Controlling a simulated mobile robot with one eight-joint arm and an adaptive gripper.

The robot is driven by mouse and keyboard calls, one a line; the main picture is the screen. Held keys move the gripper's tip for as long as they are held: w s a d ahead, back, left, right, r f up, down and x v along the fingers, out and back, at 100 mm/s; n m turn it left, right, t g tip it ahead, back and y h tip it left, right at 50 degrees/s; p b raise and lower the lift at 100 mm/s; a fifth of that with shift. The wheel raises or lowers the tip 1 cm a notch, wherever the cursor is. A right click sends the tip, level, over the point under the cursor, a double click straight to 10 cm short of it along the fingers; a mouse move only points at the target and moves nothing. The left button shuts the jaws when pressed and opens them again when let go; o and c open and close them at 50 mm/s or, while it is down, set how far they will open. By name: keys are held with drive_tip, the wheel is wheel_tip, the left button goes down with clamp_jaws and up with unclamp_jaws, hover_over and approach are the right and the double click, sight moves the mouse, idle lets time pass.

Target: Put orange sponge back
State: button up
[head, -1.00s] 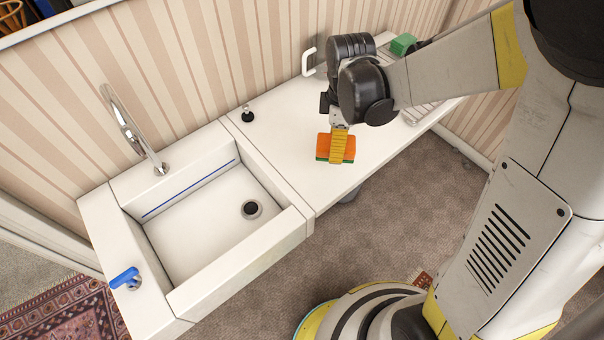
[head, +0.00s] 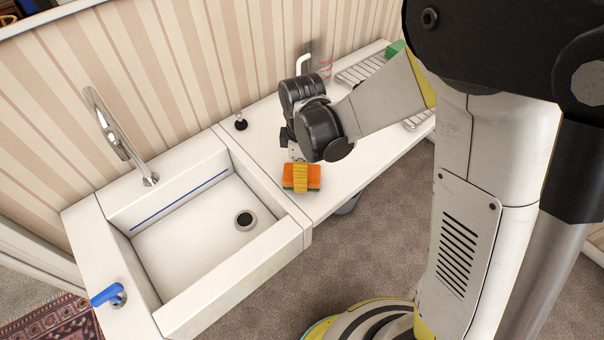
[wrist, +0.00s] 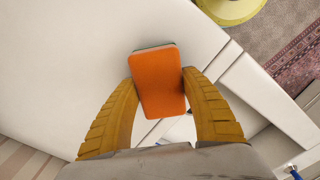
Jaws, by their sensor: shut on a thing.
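The orange sponge (head: 314,178) has a green underside. My gripper (head: 300,178) is shut on it, with a yellow finger across its near face in the head view. In the wrist view the orange sponge (wrist: 159,83) sits between the two yellow fingers of my gripper (wrist: 159,90). The sponge is over the white counter just right of the sink, near the counter's front edge. I cannot tell its exact height above the counter.
The white sink (head: 160,300) with a dark drain is at left, under a chrome tap (head: 115,140). A black-based stopper (head: 240,124) stands behind it. A blue-handled item (head: 107,294) is on the left rim. A rack (head: 362,70) and a green block (head: 396,48) are at the back right.

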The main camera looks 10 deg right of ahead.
drive_tip(key=shift+f, duration=0.2)
drive_tip(key=o, duration=1)
wheel_tip(320, 180, up, 12)
drive_tip(key=p, duration=0.5)
drive_tip(key=s+d+r+m+t, duration=0.7)
drive_tip(key=s+d+r+m, duration=0.3)
drive_tip(key=d+m, duration=0.3)
drive_tip(key=r+m, duration=0.1)
drive_tip(key=m, duration=0.1)
drive_tip(key=shift+s+d+m, duration=0.2)
drive_tip(key=shift+s+m, duration=0.2)
